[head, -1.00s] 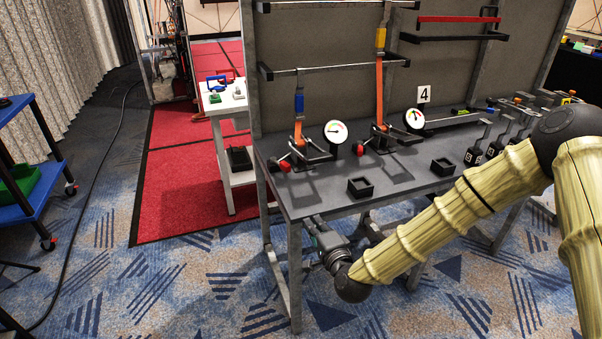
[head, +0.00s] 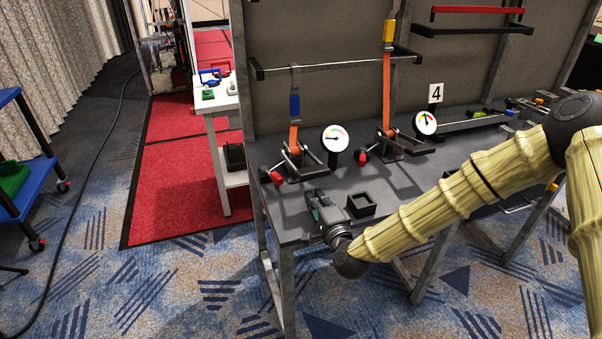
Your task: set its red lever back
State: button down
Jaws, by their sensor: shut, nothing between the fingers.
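Two strap stations stand on the grey bench (head: 400,185), each with a red-ended lever. The left red lever (head: 276,177) points toward the front left, beside a black bracket with an orange strap and blue buckle (head: 295,105). The right red lever (head: 362,157) sits at the orange strap with a yellow buckle (head: 389,33). A round gauge (head: 335,138) stands right of the left station; another gauge (head: 426,123) is right of the other. My gripper (head: 311,196) is shut and empty at the bench's front edge, in front of the left station and apart from both levers.
A small black open box (head: 361,205) stands just right of my gripper. A number 4 sign (head: 436,93) is behind the right gauge. A white side table (head: 222,100) stands left of the bench. Carpet in front is free.

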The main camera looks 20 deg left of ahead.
aim_at(271, 174)
jog(key=shift+w, duration=0.2)
jog(key=shift+d, duration=0.15)
jog(key=shift+w, duration=0.25)
jog(key=x, duration=0.9)
jog(key=shift+s+p, duration=0.1)
jog(key=shift+p, duration=0.3)
jog(key=shift+a, duration=0.45)
jog(key=shift+s+a+p, duration=0.15)
jog(key=shift+s+a, duration=0.35)
jog(key=shift+s, duration=0.2)
jog(key=shift+s+a+p, duration=0.15)
jog(key=shift+s+a, duration=0.35)
jog(key=shift+s, duration=0.2)
jog(key=shift+d, duration=0.1)
